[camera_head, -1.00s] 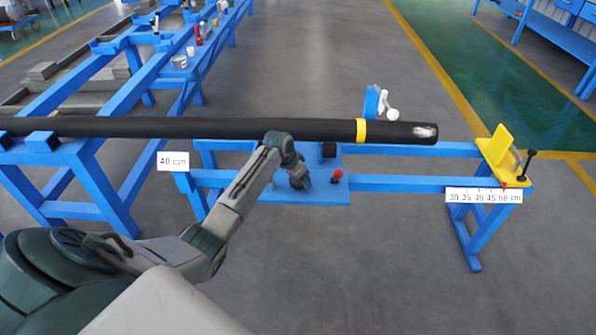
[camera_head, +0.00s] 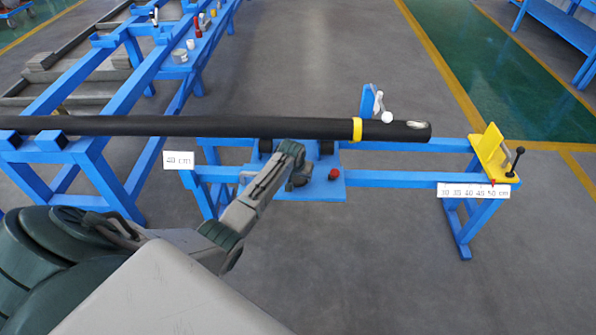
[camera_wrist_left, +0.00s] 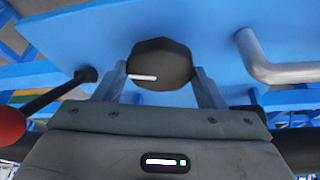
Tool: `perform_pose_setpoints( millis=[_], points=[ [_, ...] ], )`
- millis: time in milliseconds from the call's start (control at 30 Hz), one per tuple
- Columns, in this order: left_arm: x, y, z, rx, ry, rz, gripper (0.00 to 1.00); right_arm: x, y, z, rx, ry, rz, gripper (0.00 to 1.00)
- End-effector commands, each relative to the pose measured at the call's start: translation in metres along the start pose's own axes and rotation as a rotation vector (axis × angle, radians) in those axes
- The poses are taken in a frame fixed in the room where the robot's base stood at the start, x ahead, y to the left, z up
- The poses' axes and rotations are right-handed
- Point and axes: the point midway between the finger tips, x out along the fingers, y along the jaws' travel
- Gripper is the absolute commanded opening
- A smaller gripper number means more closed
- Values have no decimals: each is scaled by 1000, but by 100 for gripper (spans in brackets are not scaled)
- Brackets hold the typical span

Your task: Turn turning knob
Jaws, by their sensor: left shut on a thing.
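In the left wrist view a dark faceted turning knob (camera_wrist_left: 162,62) with a white pointer line sits on a blue plate. The line points left in that picture. My left gripper (camera_wrist_left: 162,85) has one finger on each side of the knob and is shut on it. In the head view my left gripper (camera_head: 297,182) is over the blue plate under the black tube, and my arm hides the knob there. My right gripper is not in view.
The long black tube (camera_head: 220,127) with a yellow ring lies across the blue stand. A red-tipped lever (camera_head: 333,174) is right of my gripper; its red ball (camera_wrist_left: 10,125) shows in the wrist view. A bent metal rod (camera_wrist_left: 270,62) is close by. A yellow stop (camera_head: 490,150) stands far right.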

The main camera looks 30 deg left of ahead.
Motion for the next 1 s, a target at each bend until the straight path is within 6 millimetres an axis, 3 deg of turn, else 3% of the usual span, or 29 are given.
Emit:
perform_pose_setpoints(
  millis=[433,1000],
  points=[
    [-2,2,-3,-196,3,-79,41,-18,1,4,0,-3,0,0],
    [-1,1,-2,-231,4,-95,41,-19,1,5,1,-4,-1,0]
  ],
)
